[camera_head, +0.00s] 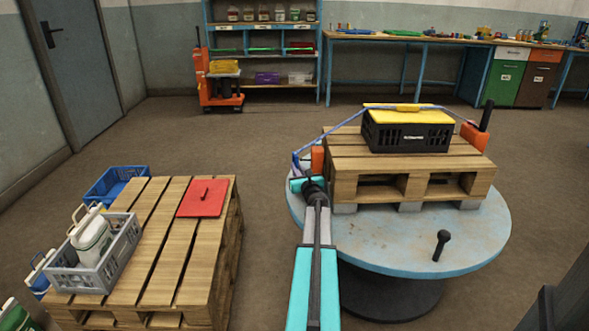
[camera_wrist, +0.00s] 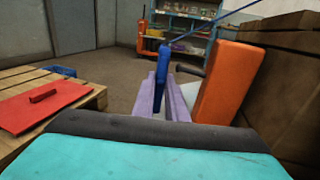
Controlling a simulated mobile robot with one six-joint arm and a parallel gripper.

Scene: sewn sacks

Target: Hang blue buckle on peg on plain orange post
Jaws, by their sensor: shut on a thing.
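The blue buckle (camera_wrist: 164,62) is held upright between the purple fingers of my gripper (camera_wrist: 166,84). My gripper (camera_head: 297,163) is at the left end of the pallet in the head view. A thin blue strap (camera_wrist: 215,22) runs from the buckle over the yellow-lidded black crate (camera_head: 408,136) towards the right. A plain orange post (camera_head: 317,159) stands at the pallet's left end, just right of my gripper; it also shows in the wrist view (camera_wrist: 228,83). The buckle is apart from it in the wrist view. I cannot make out a peg on this post.
The crate sits on a wooden pallet (camera_head: 345,160) on a round blue turntable (camera_head: 400,240) with a black knob (camera_head: 441,244). Another orange post (camera_head: 474,136) with a black handle is at the right. A second pallet (camera_head: 160,250) holds a grey crate (camera_head: 97,265) and red lid (camera_head: 203,198).

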